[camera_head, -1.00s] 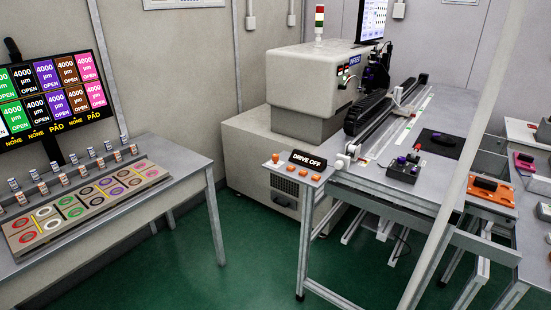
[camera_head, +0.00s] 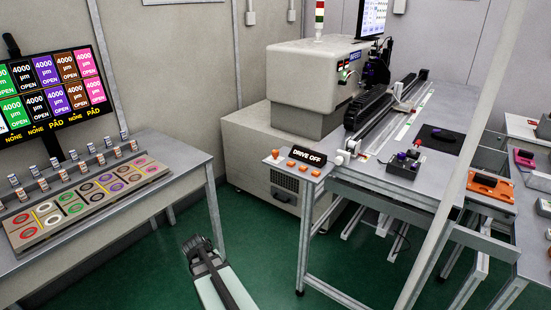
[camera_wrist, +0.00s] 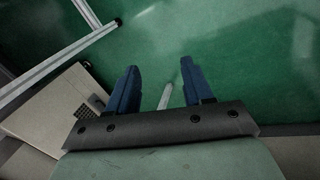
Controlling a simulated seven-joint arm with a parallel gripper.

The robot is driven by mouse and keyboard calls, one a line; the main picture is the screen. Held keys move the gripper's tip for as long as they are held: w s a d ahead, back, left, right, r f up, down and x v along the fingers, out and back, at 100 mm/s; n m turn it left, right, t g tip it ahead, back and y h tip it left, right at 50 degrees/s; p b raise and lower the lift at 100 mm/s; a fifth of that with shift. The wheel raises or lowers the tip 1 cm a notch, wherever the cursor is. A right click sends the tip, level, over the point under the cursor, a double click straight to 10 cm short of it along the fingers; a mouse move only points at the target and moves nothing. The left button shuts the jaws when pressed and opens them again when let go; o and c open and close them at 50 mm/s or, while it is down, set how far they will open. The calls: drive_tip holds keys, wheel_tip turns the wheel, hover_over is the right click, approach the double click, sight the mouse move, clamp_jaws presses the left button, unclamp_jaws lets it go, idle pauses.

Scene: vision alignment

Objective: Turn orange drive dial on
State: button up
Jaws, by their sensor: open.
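A small panel (camera_head: 296,171) at the front left corner of the machine table carries several small orange controls. The tallest is an orange knob (camera_head: 275,154) at its left end; which one is the drive dial is too small to tell. A black sign (camera_head: 307,156) above them reads "DRIVE OFF". My gripper (camera_head: 197,244) is low in front of the left table, over the green floor, to the left of and well apart from the panel. In the wrist view my gripper (camera_wrist: 160,75) is open, with its two dark blue fingers apart and nothing between them.
The left table (camera_head: 190,162) holds a tray of coloured rings (camera_head: 88,204) and a row of small bottles. A large beige machine (camera_head: 310,95) stands behind the panel. A pale post (camera_head: 455,200) crosses the right side.

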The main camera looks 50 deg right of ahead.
drive_tip(key=w+d+r+n+h, duration=0.1)
drive_tip(key=w+d+r+h, duration=0.2)
drive_tip(key=d+r, duration=0.65)
drive_tip(key=n+g+h, duration=0.3)
drive_tip(key=n+h, duration=0.8)
drive_tip(key=n, duration=0.3)
approach(273, 154)
drive_tip(key=v, duration=0.2)
drive_tip(key=s+d+n, duration=0.1)
drive_tip(key=d, duration=0.3)
drive_tip(key=d+n, duration=0.1)
drive_tip(key=d, duration=0.3)
drive_tip(key=s+d+n, duration=0.1)
drive_tip(key=d+n, duration=0.1)
drive_tip(key=d, duration=0.3)
drive_tip(key=shift+s+f, duration=0.25)
drive_tip(key=shift+s, duration=0.1)
drive_tip(key=shift+d, duration=0.1)
drive_tip(key=c, duration=0.9)
